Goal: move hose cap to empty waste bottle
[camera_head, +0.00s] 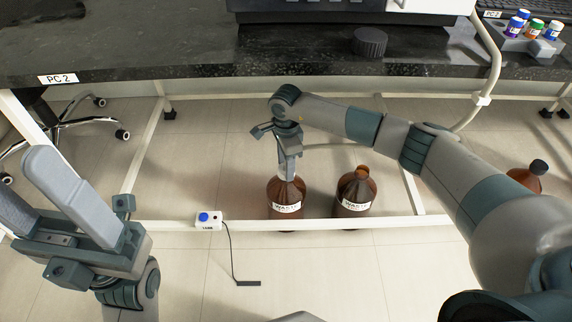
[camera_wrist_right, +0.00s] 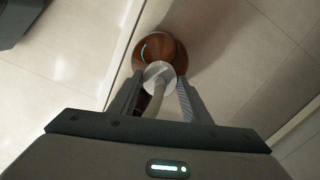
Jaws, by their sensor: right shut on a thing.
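Two brown waste bottles with white labels stand on the floor under the bench: a left bottle (camera_head: 284,208) and a right bottle (camera_head: 355,192). My right gripper (camera_head: 289,178) points down at the left bottle's neck. In the right wrist view its fingers (camera_wrist_right: 156,98) are shut on the white hose cap (camera_wrist_right: 158,73), with the pale hose running back between them. The cap appears over the mouth of a brown bottle (camera_wrist_right: 172,48); whether it touches is unclear. My left gripper (camera_head: 20,176) is open and empty.
A pale hose (camera_head: 495,55) hangs from the bench (camera_head: 190,62) and passes behind my right arm. A white frame bar (camera_head: 390,222) runs beside the bottles. A white box with a blue button (camera_head: 209,219) sits left. Another brown bottle (camera_head: 526,180) stands far right.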

